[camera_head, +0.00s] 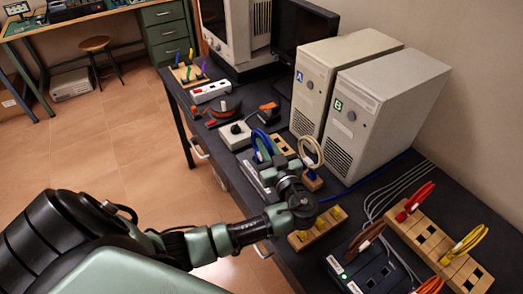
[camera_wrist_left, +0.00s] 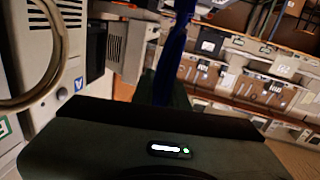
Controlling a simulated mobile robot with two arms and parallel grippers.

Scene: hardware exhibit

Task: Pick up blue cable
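The blue cable (camera_head: 262,143) shows as an upright loop above a wooden socket block on the dark table. My left gripper (camera_head: 268,172) is right at the near side of this loop, and its wrist hides the loop's lower end. In the left wrist view the blue cable (camera_wrist_left: 174,55) is a strip running down the middle to the dark fingers (camera_wrist_left: 168,92). Whether the fingers are closed on it or only beside it cannot be made out. My right gripper is not in view.
A beige cable loop (camera_head: 310,153) stands close right of the gripper, before two computer towers (camera_head: 325,80). A wooden block with yellow plugs (camera_head: 318,230) is in front. Red and yellow cables (camera_head: 414,203) are at the right. A thin blue cord lies near the tower.

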